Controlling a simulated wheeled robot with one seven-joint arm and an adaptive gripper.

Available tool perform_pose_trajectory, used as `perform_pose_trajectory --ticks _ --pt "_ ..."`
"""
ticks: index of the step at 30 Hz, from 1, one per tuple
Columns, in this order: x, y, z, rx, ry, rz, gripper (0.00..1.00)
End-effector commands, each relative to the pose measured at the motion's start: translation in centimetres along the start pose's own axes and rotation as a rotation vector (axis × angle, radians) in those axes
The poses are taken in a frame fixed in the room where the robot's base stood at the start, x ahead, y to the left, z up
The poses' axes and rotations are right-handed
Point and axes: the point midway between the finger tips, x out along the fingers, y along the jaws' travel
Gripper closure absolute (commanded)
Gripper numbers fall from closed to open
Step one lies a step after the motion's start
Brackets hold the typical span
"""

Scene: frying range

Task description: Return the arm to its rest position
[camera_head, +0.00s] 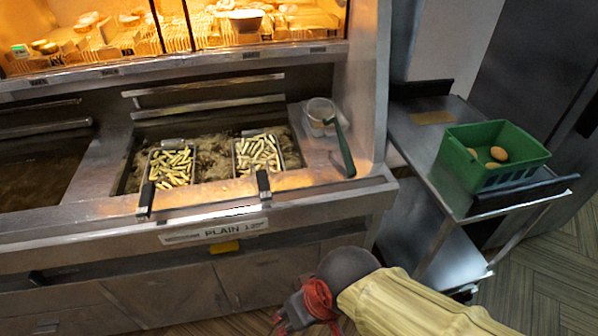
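My arm comes in from the lower right in a pale yellow sleeve, with a dark wrist joint. My gripper (281,322) is low in front of the fryer cabinet, at the bottom edge of the head view. It has dark and red parts, and its fingers are partly cut off by the frame edge. I cannot tell whether it is open or shut. Nothing is clearly seen in it.
The fryer (330,212) holds two fry baskets (146,197) with fries, handles jutting forward. A strainer with a green handle (343,150) lies on its right ledge. Right is a metal cart (415,140) with a green crate (500,138) holding round items. Floor (545,280) shows lower right.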

Motion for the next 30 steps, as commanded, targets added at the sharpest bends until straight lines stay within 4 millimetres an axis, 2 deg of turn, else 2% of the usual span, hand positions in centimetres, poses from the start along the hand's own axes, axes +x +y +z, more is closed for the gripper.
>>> perform_pose_trajectory --ticks 1,6,9,15,21,30 --pt "-1.9 2.2 0.2 0.022 0.009 0.036 0.61" --pt "-7.0 8.3 1.4 0.117 0.050 0.153 0.61" --pt "-10.0 11.4 1.4 0.197 0.119 0.215 0.61" --pt "-14.6 15.4 1.8 0.355 0.229 0.292 0.61" --pt "-15.7 17.2 2.6 0.433 0.248 0.324 0.61" --pt "-15.7 17.4 2.6 0.442 0.249 0.327 0.61"
